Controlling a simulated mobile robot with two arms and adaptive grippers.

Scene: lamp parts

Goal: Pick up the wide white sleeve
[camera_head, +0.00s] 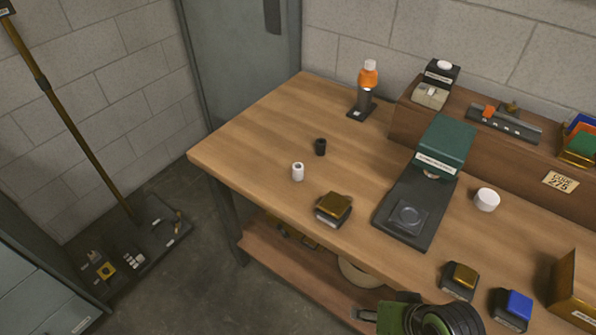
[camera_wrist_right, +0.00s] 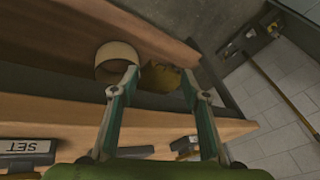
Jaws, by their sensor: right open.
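A wide, short white cylinder (camera_head: 487,199), which looks like the wide white sleeve, stands on the wooden bench right of the dark press with the green head. A smaller, narrower white sleeve (camera_head: 298,171) stands upright near the bench's left part. My right gripper (camera_head: 364,314) shows at the bottom of the head view, in front of the bench and well apart from both. In the right wrist view my right gripper (camera_wrist_right: 160,78) is open with nothing between its fingers. Neither white sleeve is recognisable in that view. My left gripper is not in view.
The press (camera_head: 408,212) stands between the two white pieces. A black sleeve (camera_head: 320,147), a gold-topped block (camera_head: 333,208), another gold-topped block (camera_head: 460,280) and a blue-topped block (camera_head: 512,309) stand on the bench. A round pale container (camera_head: 357,273) is on the lower shelf.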

